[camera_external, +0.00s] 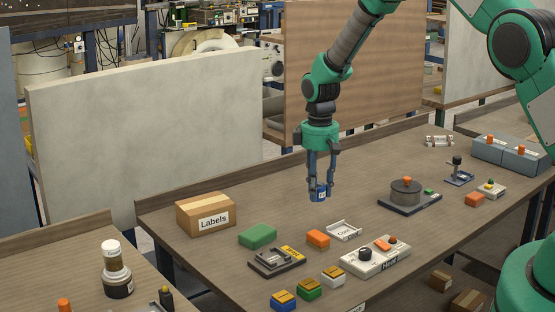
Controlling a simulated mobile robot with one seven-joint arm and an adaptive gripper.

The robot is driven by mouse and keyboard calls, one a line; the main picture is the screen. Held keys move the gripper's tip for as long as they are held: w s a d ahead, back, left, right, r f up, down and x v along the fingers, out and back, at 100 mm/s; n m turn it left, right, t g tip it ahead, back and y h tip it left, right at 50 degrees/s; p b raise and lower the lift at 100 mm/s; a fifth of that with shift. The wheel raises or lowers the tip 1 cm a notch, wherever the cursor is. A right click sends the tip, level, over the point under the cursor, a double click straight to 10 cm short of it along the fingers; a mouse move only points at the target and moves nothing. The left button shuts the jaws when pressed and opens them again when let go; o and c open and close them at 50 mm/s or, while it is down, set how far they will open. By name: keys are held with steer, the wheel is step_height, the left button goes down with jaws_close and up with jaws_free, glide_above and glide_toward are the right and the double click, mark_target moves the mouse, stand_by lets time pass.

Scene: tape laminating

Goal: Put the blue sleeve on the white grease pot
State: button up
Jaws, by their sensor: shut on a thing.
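My gripper (320,186) is shut on a small blue piece with a pale label, which I take to be the blue sleeve (319,195). It hangs above the middle of the table, clear of the surface. The fingers partly hide its sides. I cannot tell for certain which thing is the white grease pot. A small white block with a yellow top (333,277) stands near the table's front edge, below the gripper in the picture. A dark jar with a whitish cap (115,268) stands on the left table.
A green-based block (309,289) and a blue-based block (283,300) stand beside the white one. A white control box (375,257), an orange block (318,238), a white tray (344,230) and a Labels carton (206,213) are nearby. A round grey device (407,195) stands right.

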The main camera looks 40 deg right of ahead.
steer(key=s+a+r+n+p, duration=0.2)
steer(key=a+n, duration=0.3)
steer(key=a, duration=1.2)
steer(key=s+a+r+n+p, duration=0.3)
steer(key=s+a+r+n, duration=0.2)
steer(key=a, duration=1.1)
steer(key=s+a+r+n+p, duration=0.2)
steer(key=s+a+r+n, duration=0.1)
steer(key=a, duration=1.4)
steer(key=shift+s+a+r+n, duration=0.35)
steer(key=shift+r+n, duration=0.25)
steer(key=shift+n, duration=0.6)
steer(key=shift+w, duration=0.1)
steer(key=p, duration=0.3)
glide_above(110, 244)
steer(key=shift+w+f, duration=0.1)
steer(key=shift+f, duration=0.65)
steer(key=shift+d, duration=0.1)
steer(key=shift+f+p, duration=0.35)
steer(key=shift+f, duration=1.45)
